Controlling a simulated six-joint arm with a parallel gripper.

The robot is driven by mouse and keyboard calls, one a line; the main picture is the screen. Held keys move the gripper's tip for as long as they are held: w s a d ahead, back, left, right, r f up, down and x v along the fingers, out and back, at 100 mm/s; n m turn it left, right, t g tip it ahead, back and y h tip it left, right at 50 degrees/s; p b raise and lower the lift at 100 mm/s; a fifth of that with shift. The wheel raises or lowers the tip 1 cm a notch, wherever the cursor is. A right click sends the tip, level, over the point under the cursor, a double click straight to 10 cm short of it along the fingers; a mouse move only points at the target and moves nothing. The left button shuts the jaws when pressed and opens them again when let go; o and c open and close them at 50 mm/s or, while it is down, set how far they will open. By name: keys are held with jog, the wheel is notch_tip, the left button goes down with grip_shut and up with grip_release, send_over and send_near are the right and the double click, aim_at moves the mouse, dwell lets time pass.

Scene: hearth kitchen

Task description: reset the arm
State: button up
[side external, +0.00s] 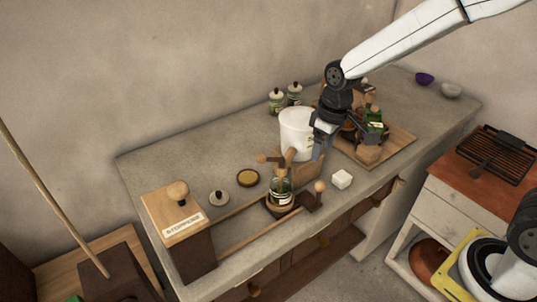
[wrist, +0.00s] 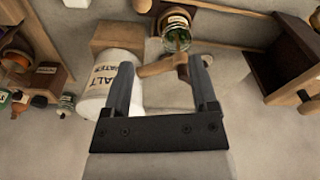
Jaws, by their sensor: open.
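My gripper (side external: 319,150) hangs over the counter beside the white salt water pot, with its jaws pointing down. In the wrist view my gripper (wrist: 162,75) has its two fingers apart, with nothing clearly held between them. A wooden handle-like piece (wrist: 163,66) shows beyond and between the fingertips; its distance from them is hard to tell. The white pot (side external: 294,130) stands behind the gripper and shows left of the fingers in the wrist view (wrist: 103,82). My arm reaches in from the upper right.
A glass jar (side external: 281,190) stands in a wooden frame at the front. A wooden box labelled for stoppers (side external: 170,212) stands at left. A loaded wooden board (side external: 398,140) lies right. The counter's back left (side external: 190,155) is clear.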

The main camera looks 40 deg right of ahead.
jog(key=s+d+f+m, duration=0.1)
jog(key=s, duration=0.5)
jog(key=s+d+f+m+t, duration=0.1)
jog(key=s+d+f+m, duration=0.1)
jog(key=s, duration=0.4)
jog(key=shift+d+t+h, duration=0.3)
